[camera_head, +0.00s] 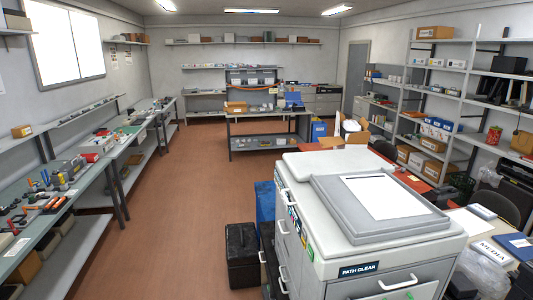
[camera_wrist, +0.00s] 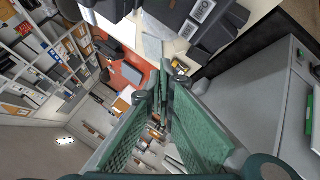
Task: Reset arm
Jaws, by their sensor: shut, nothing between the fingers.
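My gripper (camera_wrist: 165,88) shows in the wrist view with its two green textured fingers closed together at the tips. Nothing is between them. The wrist view is steeply tilted, and the fingers stand in open air, apart from the things behind them. I cannot make out my gripper clearly in the head view. A large grey copier (camera_head: 285,193) with a "PATH CLEAR" label stands at the front right in the head view, its drawer handles on the near and left sides. A white sheet (camera_head: 384,197) lies on its lid.
A black bin (camera_head: 242,256) stands left of the copier. A long workbench (camera_head: 20,248) with tools lines the left wall. Tall shelves (camera_head: 452,106) hold boxes on the right. A table (camera_head: 262,125) stands further back. The brown floor (camera_head: 178,190) between is clear.

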